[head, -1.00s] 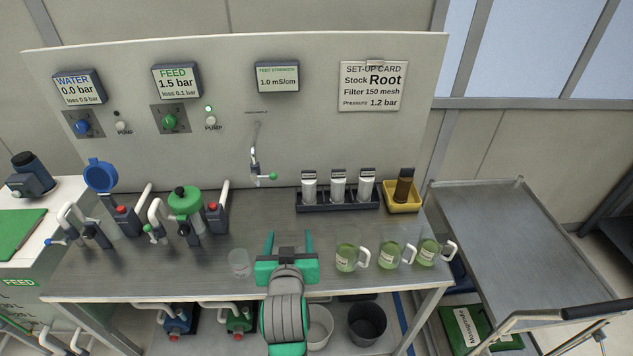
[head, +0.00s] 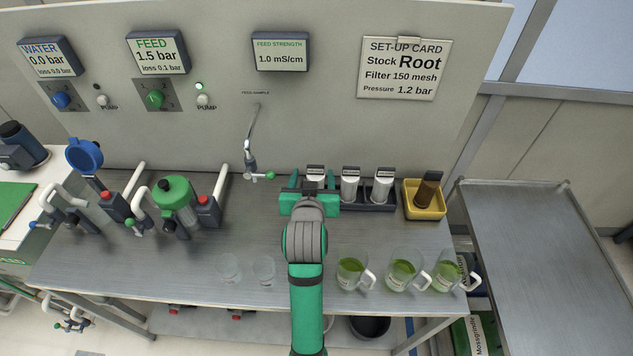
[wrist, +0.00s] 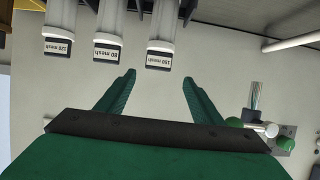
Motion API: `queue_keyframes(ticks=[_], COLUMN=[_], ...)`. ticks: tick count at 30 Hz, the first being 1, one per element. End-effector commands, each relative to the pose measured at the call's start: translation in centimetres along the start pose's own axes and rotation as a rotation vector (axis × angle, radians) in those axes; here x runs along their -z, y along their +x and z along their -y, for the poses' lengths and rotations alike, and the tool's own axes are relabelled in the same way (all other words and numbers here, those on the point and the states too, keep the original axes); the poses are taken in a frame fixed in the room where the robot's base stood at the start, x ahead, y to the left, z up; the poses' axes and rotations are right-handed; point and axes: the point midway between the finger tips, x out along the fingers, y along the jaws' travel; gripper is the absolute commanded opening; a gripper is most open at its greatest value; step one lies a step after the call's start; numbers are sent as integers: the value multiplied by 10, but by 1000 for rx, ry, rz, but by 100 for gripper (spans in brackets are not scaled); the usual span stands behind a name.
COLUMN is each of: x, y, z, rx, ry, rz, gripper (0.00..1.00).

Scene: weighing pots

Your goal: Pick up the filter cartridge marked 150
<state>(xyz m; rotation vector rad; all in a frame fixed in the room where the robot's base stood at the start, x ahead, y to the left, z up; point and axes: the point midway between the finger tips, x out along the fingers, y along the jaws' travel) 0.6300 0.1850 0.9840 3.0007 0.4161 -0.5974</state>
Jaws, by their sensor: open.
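The filter cartridge marked 150 mesh (wrist: 158,55) is a clear-and-white cylinder with a dark-framed label, rightmost of three cartridges in the wrist view. In the head view it appears to be the leftmost cartridge (head: 315,171), its lower part hidden behind my gripper. My gripper (head: 311,183) is open and empty, just in front of it. In the wrist view the open fingers (wrist: 158,78) point toward the 150 cartridge, which lies between their lines and apart from them. The 80 mesh cartridge (wrist: 108,50) and 120 mesh cartridge (wrist: 58,45) stand beside it.
The dark rack (head: 374,207) holds the cartridges. A yellow tray (head: 425,212) with a brown cartridge (head: 428,188) is to the right. A sample tap (head: 251,165) stands left of my gripper. Green-liquid jugs (head: 352,271) line the front right, with clear cups (head: 264,269) at front left.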

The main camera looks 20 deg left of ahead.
Motion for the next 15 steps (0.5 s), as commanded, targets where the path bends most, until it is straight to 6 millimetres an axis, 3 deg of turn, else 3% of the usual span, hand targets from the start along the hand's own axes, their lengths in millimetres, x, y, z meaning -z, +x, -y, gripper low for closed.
queue_keyframes(ticks=[3,11,15], x=[0,-1,-3], y=[16,33,53], z=[0,-2,1], rx=[0,-1,7], ry=[0,1,-2], rz=[0,1,1], gripper=[61,61,61])
